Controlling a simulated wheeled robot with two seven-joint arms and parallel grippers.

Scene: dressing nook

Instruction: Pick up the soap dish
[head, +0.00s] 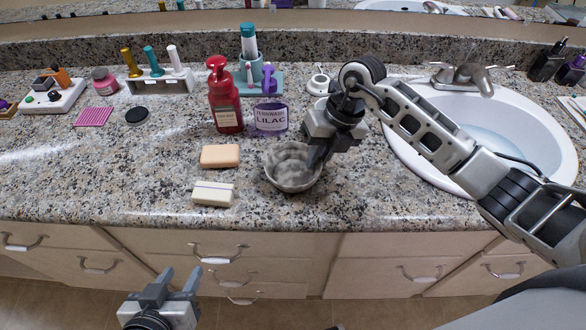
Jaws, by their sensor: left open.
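A grey marbled round bowl, which looks like the soap dish (284,177), stands on the counter near its front edge. My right gripper (317,157) reaches down to the right rim of the dish from above. Its fingers overlap the rim, and I cannot tell whether they are closed on it. The right part of the dish is partly hidden by the gripper. My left gripper (179,280) is open and empty, low in front of the drawers and away from the dish.
A peach soap bar (220,156) and a cream bar (212,194) lie left of the dish. A red pump bottle (225,100) and a purple lilac jar (271,118) stand behind. The sink (400,150) is to the right. The counter's left front is clear.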

